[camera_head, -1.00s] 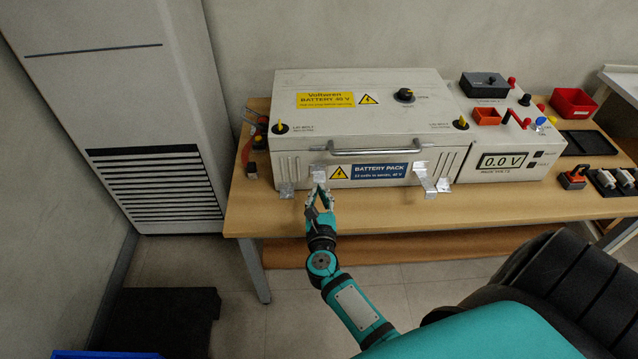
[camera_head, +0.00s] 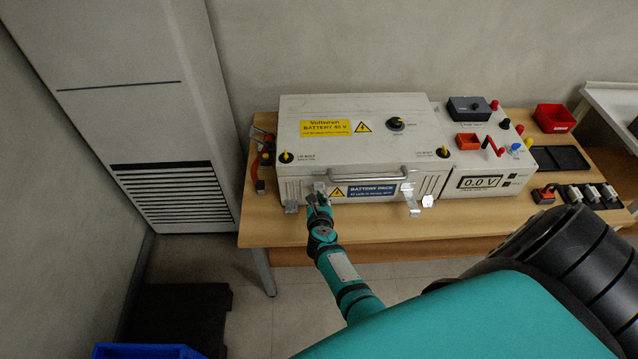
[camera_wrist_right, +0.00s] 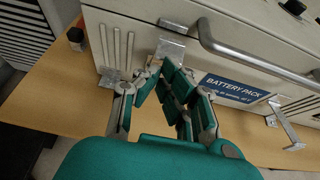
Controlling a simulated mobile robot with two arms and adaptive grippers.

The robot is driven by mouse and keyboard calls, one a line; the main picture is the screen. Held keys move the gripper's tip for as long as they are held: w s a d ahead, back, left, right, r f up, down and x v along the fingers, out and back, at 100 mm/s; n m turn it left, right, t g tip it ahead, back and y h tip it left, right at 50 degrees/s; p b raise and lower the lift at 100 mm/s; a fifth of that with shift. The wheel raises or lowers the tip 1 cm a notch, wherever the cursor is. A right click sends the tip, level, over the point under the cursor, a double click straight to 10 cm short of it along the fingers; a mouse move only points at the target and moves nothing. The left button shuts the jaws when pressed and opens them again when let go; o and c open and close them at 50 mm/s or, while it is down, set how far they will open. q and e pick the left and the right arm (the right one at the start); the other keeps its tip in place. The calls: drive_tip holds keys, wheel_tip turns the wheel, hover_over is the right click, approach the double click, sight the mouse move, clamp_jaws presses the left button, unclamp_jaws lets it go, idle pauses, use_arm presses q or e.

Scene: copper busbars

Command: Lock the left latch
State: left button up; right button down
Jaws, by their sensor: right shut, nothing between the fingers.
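The battery pack case (camera_head: 360,150) stands on the bench with its lid down. The left latch (camera_head: 319,187) is a small metal plate on the front face, left of the blue label; in the right wrist view the plate (camera_wrist_right: 171,48) sits just beyond my fingertips. My right gripper (camera_head: 315,199) is right in front of and slightly below this latch. In the right wrist view the gripper (camera_wrist_right: 160,68) is shut and empty, its tips at or very near the plate's lower edge; contact cannot be told. The right latch (camera_head: 411,200) sticks out from the front. My left gripper is not in view.
A bar handle (camera_head: 362,174) runs along the case front, close right of the left latch. A metal bracket (camera_head: 291,207) sits at the lower left corner. A meter unit (camera_head: 482,182) stands at right. The wooden bench (camera_head: 270,230) is clear in front.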

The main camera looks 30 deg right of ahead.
sight(318, 186)
drive_tip(key=shift+w+d+r+p, duration=0.3)
drive_tip(key=shift+w+d+r, duration=0.2)
drive_tip(key=shift+w, duration=0.2)
drive_tip(key=shift+w+d+r+p, duration=0.3)
drive_tip(key=shift+w+d+r, duration=0.05)
drive_tip(key=shift+w+r, duration=0.3)
